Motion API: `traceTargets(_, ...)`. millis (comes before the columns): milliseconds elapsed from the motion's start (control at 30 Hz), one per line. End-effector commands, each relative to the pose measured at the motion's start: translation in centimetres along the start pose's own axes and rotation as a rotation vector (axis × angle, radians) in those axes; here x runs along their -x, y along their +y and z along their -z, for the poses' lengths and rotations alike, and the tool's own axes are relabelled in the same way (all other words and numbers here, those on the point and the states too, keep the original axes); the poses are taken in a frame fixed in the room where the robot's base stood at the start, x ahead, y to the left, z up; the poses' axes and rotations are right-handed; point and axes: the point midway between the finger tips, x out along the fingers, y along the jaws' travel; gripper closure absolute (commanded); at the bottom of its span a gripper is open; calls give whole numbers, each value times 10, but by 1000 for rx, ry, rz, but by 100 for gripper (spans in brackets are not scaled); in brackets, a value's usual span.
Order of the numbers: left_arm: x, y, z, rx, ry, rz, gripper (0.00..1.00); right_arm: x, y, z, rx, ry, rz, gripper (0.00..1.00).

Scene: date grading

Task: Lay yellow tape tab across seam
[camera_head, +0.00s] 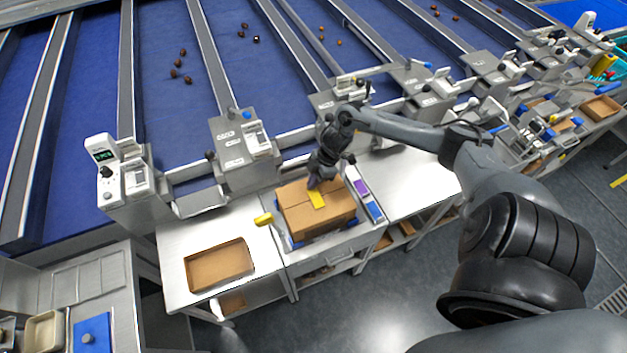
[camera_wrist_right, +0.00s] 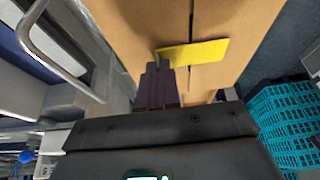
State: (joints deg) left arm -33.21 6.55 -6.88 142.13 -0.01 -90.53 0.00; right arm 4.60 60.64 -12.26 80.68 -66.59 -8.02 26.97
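The closed cardboard box (camera_head: 335,214) stands on the steel bench, its top flaps meeting at a seam. The yellow tape tab (camera_head: 316,199) is at the box top. In the right wrist view the tab (camera_wrist_right: 200,51) spans the seam on the cardboard (camera_wrist_right: 130,25); whether it lies fully flat I cannot tell. My right gripper (camera_head: 312,184) is over the box. In the wrist view its dark fingers (camera_wrist_right: 157,68) are together at the left end of the tab, appearing shut on it. My left gripper is not in view.
An open, shallow cardboard tray (camera_head: 219,265) sits on the bench to the left. A yellow item (camera_head: 263,219) is left of the box. Purple and blue blocks (camera_head: 367,199) stand close to its right. A teal crate (camera_wrist_right: 288,120) shows in the wrist view.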

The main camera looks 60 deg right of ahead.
Motion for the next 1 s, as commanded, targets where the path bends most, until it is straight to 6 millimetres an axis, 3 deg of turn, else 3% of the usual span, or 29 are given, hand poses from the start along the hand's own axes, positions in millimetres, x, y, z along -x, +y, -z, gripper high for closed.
traceTargets(167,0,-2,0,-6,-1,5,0,0,0,0,0,0,0,100)
traceTargets(200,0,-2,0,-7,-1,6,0,0,0,0,0,0,0,91)
traceTargets(367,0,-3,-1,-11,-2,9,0,0,0,0,0,0,0,68)
traceTargets(567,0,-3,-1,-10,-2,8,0,0,0,0,0,0,0,68)
traceTargets(633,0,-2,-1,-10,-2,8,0,0,0,0,0,0,0,74)
traceTargets(1000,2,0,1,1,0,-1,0,2,0,1,0,0,0,74)
